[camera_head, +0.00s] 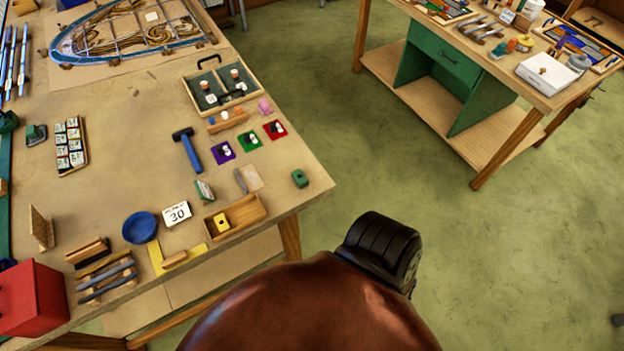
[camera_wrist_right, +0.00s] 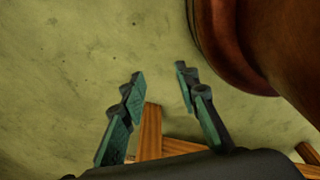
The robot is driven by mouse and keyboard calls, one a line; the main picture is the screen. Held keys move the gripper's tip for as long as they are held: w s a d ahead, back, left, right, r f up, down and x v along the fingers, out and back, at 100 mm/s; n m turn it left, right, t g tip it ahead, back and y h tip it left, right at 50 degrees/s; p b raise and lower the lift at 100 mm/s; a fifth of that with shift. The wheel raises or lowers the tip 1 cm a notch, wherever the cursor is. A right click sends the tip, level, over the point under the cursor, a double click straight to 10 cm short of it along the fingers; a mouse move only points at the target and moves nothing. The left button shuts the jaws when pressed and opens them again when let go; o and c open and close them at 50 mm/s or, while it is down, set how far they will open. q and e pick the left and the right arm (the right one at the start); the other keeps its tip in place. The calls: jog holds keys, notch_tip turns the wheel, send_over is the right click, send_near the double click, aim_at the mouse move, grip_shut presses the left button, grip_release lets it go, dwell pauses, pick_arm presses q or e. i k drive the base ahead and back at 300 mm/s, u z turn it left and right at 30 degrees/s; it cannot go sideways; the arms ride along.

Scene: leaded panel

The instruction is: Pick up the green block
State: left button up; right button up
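A small green block (camera_head: 300,178) sits on the wooden table near its right edge in the head view. Floor and a table leg lie beyond the fingers. The green block is not in the right wrist view. Neither gripper shows in the head view, so my left gripper is out of sight.
A second table (camera_head: 470,60) stands at upper right. Open floor lies between.

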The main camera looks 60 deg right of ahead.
aim_at(298, 176)
jog(key=z, duration=1.8)
